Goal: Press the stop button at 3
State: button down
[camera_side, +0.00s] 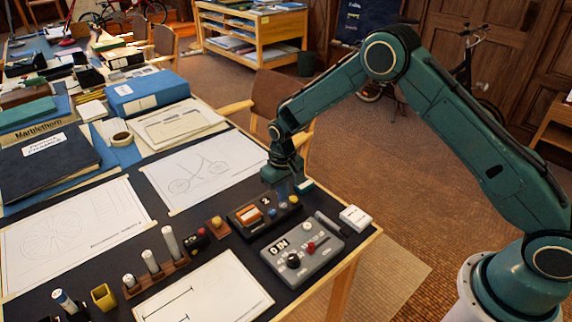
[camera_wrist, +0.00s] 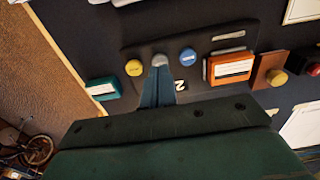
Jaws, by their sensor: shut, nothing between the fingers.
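A black panel (camera_side: 238,222) lies near the table's right edge, with a yellow button (camera_side: 293,199) and a blue button (camera_side: 272,212). In the wrist view, the yellow button (camera_wrist: 134,68) and blue button (camera_wrist: 188,54) sit on either side of my fingertips. A white digit 2 (camera_wrist: 180,86) shows on the panel beside my fingers. The button lettering is too small to read, so I cannot tell which one is stop. My gripper (camera_wrist: 160,62) is shut and empty, pointing down over the panel between the two buttons. Whether its tips touch the panel is unclear.
An orange block (camera_wrist: 231,67) sits on the panel. A grey control box (camera_side: 322,262) with knobs and a red lever stands in front. A teal block (camera_wrist: 103,88) and a white block (camera_side: 355,217) are close by. A brown block with a yellow knob (camera_side: 217,223) stands left.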

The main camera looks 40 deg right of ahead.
jog(key=shift+f, duration=0.15)
jog(key=shift+f, duration=0.95)
jog(key=shift+r, duration=3.55)
